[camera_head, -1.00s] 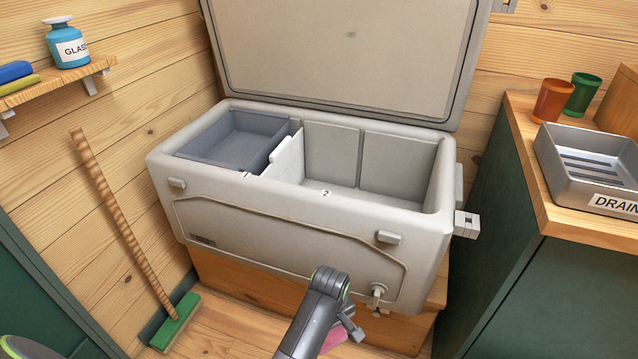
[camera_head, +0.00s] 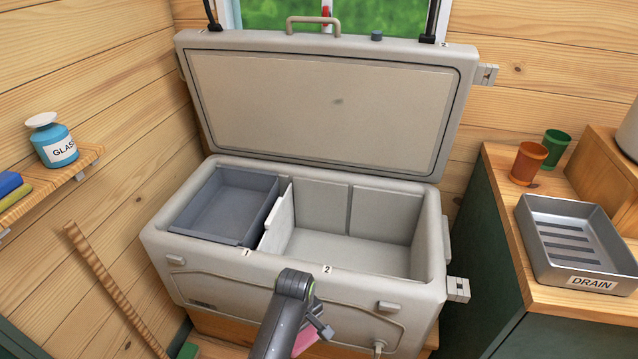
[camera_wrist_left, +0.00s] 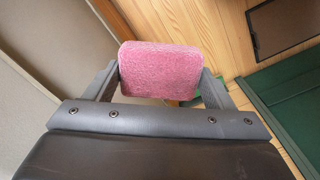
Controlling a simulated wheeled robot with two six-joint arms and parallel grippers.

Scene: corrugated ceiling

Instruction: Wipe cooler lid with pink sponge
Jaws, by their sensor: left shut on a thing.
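The cooler (camera_head: 290,283) stands against the wall with its lid (camera_head: 270,105) raised. The lid's pale inner panel faces me and has a small dark spot (camera_head: 338,101) near its middle. My left gripper (camera_head: 318,338) is in front of the cooler, low in the head view, shut on the pink sponge (camera_wrist_left: 160,70). The wrist view shows the sponge between both fingers. In the head view only a pink edge of the sponge (camera_head: 306,341) shows beside the gripper. The sponge is apart from the lid. My right gripper is not in view.
The cooler is open, with a grey tray (camera_head: 184,222) at left and an empty compartment at right. A counter at right holds a drain tray (camera_head: 538,268), an orange cup (camera_head: 528,163) and a green cup (camera_head: 556,147). A broom handle (camera_head: 110,285) leans at left, below a shelf with a blue bottle (camera_head: 58,148).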

